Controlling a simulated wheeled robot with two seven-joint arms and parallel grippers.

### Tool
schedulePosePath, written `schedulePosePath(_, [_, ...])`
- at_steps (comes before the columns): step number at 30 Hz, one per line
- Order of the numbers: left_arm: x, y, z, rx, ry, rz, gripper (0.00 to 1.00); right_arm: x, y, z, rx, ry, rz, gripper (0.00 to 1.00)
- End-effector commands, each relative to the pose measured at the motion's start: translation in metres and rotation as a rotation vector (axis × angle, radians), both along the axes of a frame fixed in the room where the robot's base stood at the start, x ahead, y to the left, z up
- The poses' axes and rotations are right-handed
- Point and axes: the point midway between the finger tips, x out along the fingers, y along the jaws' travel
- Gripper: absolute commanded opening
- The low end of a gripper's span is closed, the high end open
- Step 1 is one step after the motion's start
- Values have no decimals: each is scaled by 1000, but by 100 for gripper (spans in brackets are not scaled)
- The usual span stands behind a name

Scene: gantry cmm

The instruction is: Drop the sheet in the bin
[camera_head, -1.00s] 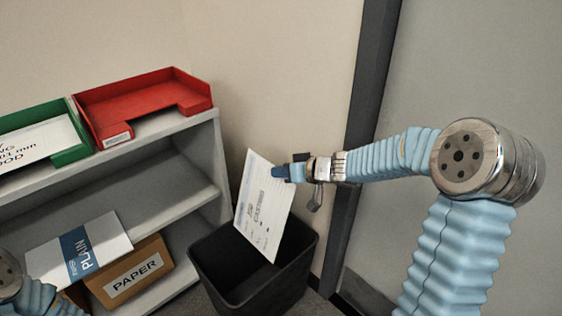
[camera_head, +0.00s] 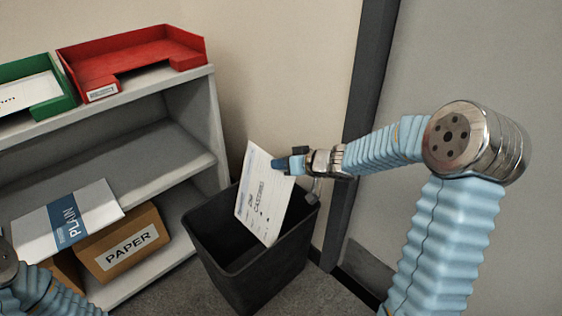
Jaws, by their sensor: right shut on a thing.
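The sheet (camera_head: 262,205) is a white printed page with small dark text. My right gripper (camera_head: 283,163) is shut on its upper right edge. The sheet hangs tilted, its lower part in front of the opening of the black bin (camera_head: 238,270). I cannot tell how far its lower edge reaches below the rim. The bin stands on the floor beside the shelf and looks empty where its inside shows. Part of my left arm shows at the lower left; its gripper is out of view.
A grey shelf (camera_head: 190,162) stands at left. On top are a red tray (camera_head: 130,50) and a green tray (camera_head: 52,106) with a sheet. Below are a box marked PAPER (camera_head: 150,225) and a pack marked PLAIN (camera_head: 35,232). A dark post (camera_head: 372,95) stands behind my right arm.

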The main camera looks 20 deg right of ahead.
Motion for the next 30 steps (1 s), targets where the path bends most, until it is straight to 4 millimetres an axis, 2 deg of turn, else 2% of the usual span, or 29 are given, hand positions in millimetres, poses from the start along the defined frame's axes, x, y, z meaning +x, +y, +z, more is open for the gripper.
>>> schedulePosePath(11, [0,1,-2,1,0,1,74,0,0,-3,0,0,0,0])
schedulePosePath(12, [0,1,-2,1,0,1,74,0,0,-3,0,0,0,12])
schedulePosePath(17, [0,1,-2,1,0,1,74,0,0,-3,-1,0,-1,35])
schedulePosePath(26, [0,1,-1,1,0,1,74,-1,-1,-2,-1,0,-1,35])
schedulePosePath(30, [-1,-1,6,-1,1,-2,74,-12,-9,8,-2,0,-5,35])
